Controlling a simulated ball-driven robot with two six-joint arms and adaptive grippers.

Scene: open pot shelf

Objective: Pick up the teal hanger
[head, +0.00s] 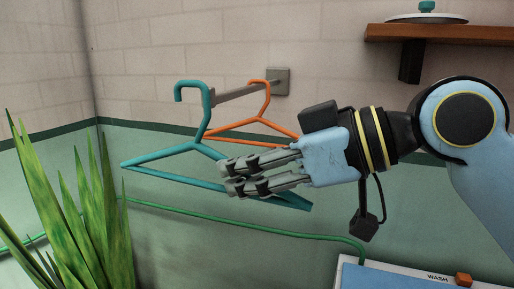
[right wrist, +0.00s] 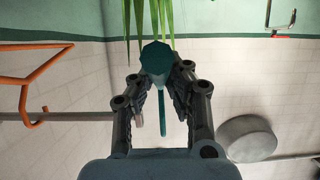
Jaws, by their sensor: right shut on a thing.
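The teal hanger (head: 160,156) is in the middle of the head view, with its hook (head: 192,86) up near the free end of the wall rail. I cannot tell whether the hook touches the rail. My right gripper (head: 228,178) comes in from the right and is shut on the hanger's right side, below the neck. In the right wrist view the teal hanger (right wrist: 157,58) shows nearly end-on between the fingers of the right gripper (right wrist: 160,95). The fingers hide part of the hanger. My left gripper is not in view.
An orange hanger (head: 265,125) hangs behind on the grey rail (head: 236,93), close to the right gripper. A green plant (head: 75,215) stands at left. A wooden shelf (head: 460,35) with a lidded pot is upper right.

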